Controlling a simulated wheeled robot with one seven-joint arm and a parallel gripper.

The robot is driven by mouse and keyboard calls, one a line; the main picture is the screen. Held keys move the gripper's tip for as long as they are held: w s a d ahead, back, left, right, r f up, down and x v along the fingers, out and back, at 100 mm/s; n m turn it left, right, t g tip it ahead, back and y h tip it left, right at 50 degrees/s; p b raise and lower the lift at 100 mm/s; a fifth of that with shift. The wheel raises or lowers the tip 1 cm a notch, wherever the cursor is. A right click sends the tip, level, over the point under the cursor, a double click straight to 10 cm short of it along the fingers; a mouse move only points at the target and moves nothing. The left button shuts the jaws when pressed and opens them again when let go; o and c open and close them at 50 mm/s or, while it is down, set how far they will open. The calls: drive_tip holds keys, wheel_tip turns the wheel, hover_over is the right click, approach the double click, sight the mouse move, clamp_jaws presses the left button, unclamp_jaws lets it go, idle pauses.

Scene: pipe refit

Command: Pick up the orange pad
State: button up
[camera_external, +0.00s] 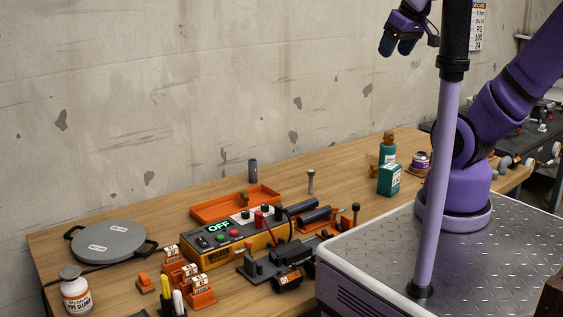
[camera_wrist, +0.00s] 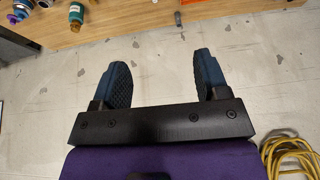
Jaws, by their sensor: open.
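A small orange piece (camera_external: 145,283) lies on the wooden table at the front left, beside the orange holders; it looks like the orange pad, but it is too small to be certain. My gripper (camera_external: 396,47) is high up at the top of the external view, above the table's far end and well away from that piece. In the wrist view my gripper (camera_wrist: 162,72) has its two dark blue fingers spread wide, with nothing between them. No orange pad is visible in the wrist view.
The wooden table (camera_external: 130,238) holds a grey round plate (camera_external: 108,241), an orange tray (camera_external: 235,204), a yellow welder box (camera_external: 237,247), orange holders (camera_external: 198,292) and a white jar (camera_external: 75,292). A yellow hose (camera_wrist: 288,152) shows in the wrist view.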

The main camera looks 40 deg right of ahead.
drive_tip(key=w+a+r+g, duration=0.15)
drive_tip(key=w+a, duration=0.35)
drive_tip(key=w, duration=0.5)
drive_tip(key=w+a+f+g+y, duration=0.1)
drive_tip(key=w+a+f, duration=0.3)
drive_tip(key=w+a, duration=0.6)
drive_tip(key=w+a+f+g, duration=0.1)
drive_tip(key=w+a+f, duration=0.4)
drive_tip(key=a, duration=0.8)
drive_tip(key=g+h, duration=0.1)
drive_tip(key=g, duration=0.1)
approach(143, 275)
drive_tip(key=shift+s+d+f, duration=0.1)
drive_tip(key=shift+s+f, duration=0.05)
drive_tip(key=shift+s, duration=0.05)
wheel_tip(143, 275, down, 11)
drive_tip(key=shift+r, duration=0.15)
